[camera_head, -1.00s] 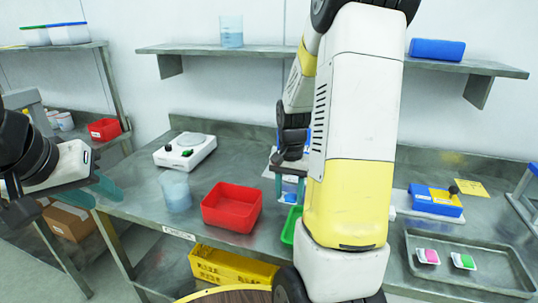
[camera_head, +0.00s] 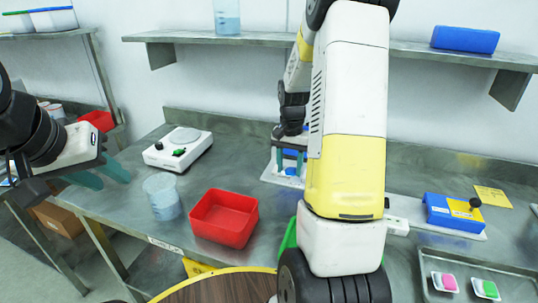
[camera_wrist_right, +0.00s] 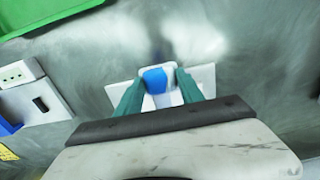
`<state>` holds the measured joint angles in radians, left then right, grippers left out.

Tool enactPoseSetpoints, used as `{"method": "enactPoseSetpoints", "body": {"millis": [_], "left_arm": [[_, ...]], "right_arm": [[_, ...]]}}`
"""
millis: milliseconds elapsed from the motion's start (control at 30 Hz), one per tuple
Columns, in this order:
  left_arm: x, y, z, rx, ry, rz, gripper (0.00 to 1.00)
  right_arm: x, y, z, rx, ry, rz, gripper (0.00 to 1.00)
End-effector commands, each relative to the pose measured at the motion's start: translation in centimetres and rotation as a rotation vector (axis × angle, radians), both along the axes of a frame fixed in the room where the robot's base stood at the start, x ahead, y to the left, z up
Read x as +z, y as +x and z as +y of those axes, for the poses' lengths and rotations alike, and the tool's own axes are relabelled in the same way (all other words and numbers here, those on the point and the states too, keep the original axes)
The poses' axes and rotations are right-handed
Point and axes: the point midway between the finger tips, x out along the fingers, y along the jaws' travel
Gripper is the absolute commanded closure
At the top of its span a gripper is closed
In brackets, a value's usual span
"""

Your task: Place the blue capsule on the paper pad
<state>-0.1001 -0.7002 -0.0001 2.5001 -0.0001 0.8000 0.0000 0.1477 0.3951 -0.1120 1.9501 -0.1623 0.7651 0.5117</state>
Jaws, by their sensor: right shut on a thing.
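The blue capsule (camera_wrist_right: 154,77), a small white cup with a blue top, is between the green fingers of my right gripper (camera_wrist_right: 159,92) in the right wrist view. That gripper is shut on it. A flat white sheet that looks like the paper pad (camera_wrist_right: 203,78) lies behind and around the capsule; whether they touch I cannot tell. In the head view, my right gripper (camera_head: 290,150) points down over the bench's back middle, partly hidden by my arm. My left gripper (camera_head: 103,175) is open and empty, left of the bench.
A white scale (camera_head: 178,150), a clear beaker (camera_head: 162,197) and a red bin (camera_head: 224,218) stand on the left. A green tray (camera_head: 288,238) is mostly hidden by my arm. Pink (camera_head: 446,282) and green (camera_head: 487,289) capsules sit in a metal tray (camera_head: 460,259) at right.

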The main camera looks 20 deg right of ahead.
Motion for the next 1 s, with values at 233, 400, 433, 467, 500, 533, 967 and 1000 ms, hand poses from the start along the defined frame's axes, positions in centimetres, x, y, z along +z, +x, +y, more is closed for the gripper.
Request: {"method": "enactPoseSetpoints", "body": {"millis": [233, 400, 433, 467, 500, 533, 967, 1000], "left_arm": [[0.0, 0.0, 0.0, 0.0, 0.0, 0.0, 0.64], [0.0, 0.0, 0.0, 0.0, 0.0, 0.0, 0.64], [0.0, 0.0, 0.0, 0.0, 0.0, 0.0, 0.64], [0.0, 0.0, 0.0, 0.0, 0.0, 0.0, 0.64], [0.0, 0.0, 0.0, 0.0, 0.0, 0.0, 0.64], [0.0, 0.0, 0.0, 0.0, 0.0, 0.0, 0.64], [0.0, 0.0, 0.0, 0.0, 0.0, 0.0, 0.64], [0.0, 0.0, 0.0, 0.0, 0.0, 0.0, 0.64]], "right_arm": [[-0.7, 6.3, -1.1, 0.0, -0.001, -0.001, 0.93], [-0.8, 8.4, -1.4, 0.001, 0.0, 0.0, 0.93], [-0.8, 8.5, -1.5, 0.001, 0.001, -0.001, 0.93], [-0.8, 8.7, -1.5, 0.001, 0.0, 0.0, 0.93], [-0.9, 8.9, -1.5, 0.001, 0.001, 0.001, 0.93], [-0.9, 9.1, -1.6, 0.001, 0.001, 0.001, 0.93], [-4.4, 9.3, -1.6, 0.0, 0.0, 0.0, 0.93], [-4.4, 9.3, -1.6, 0.0, 0.0, 0.0, 0.93]]}}
